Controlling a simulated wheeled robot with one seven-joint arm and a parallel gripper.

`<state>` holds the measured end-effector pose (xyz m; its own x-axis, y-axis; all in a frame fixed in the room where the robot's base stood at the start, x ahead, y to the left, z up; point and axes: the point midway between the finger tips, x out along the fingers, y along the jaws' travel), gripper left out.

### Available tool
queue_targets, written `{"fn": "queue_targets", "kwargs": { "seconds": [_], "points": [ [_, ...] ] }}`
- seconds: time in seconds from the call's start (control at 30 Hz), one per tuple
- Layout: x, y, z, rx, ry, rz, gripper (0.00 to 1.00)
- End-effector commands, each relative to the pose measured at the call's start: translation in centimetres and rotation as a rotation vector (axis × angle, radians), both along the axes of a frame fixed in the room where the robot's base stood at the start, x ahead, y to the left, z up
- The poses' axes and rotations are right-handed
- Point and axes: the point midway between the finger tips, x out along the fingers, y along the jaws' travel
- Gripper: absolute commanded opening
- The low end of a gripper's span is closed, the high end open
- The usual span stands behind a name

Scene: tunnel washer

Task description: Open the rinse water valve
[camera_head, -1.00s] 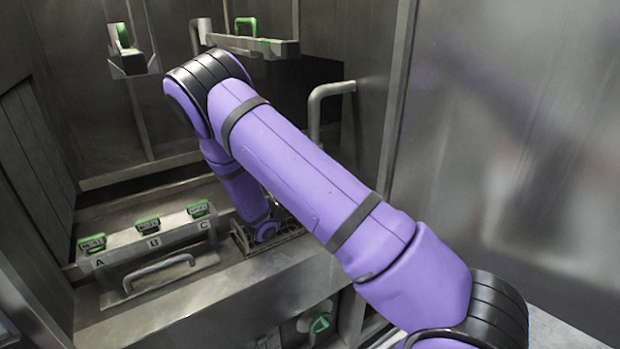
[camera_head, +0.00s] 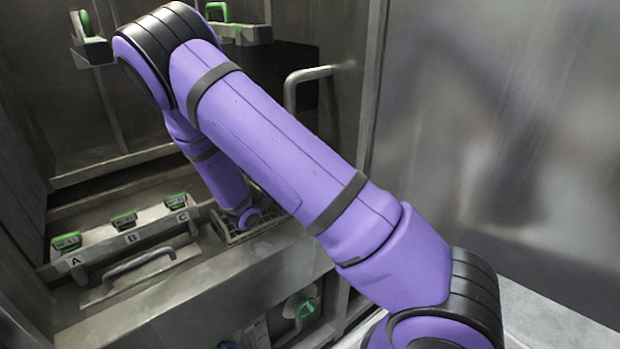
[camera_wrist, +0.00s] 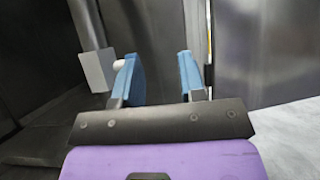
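A green-handled valve (camera_head: 303,308) on a grey round body sits low, under the metal ledge in the head view. I cannot read a label saying it is the rinse water valve. My gripper (camera_wrist: 158,58) shows in the wrist view with its two blue fingers apart and nothing seen between them. A small white round piece on a grey box (camera_wrist: 97,70) shows beside the left finger; I cannot tell whether they touch. In the head view my arm reaches down behind the ledge, and small blue parts low down may be the gripper, mostly hidden.
Green-topped switches (camera_head: 124,221) marked A, B and C line a raised panel. A metal handle (camera_head: 138,262) is in front of it. A bent grab bar (camera_head: 291,92) and a large metal panel (camera_head: 500,130) stand to the right. A ledge (camera_head: 205,290) crosses the front.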

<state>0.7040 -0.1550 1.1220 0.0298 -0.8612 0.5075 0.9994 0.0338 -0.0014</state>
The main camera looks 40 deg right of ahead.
Motion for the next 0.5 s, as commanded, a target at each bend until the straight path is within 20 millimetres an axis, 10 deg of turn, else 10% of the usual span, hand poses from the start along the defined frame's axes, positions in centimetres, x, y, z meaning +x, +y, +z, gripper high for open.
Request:
{"fn": "queue_targets", "kwargs": {
  "seconds": [0.5],
  "points": [
    [-9.8, 2.2, 1.0, 0.000, 0.001, 0.002, 0.38]
  ]
}}
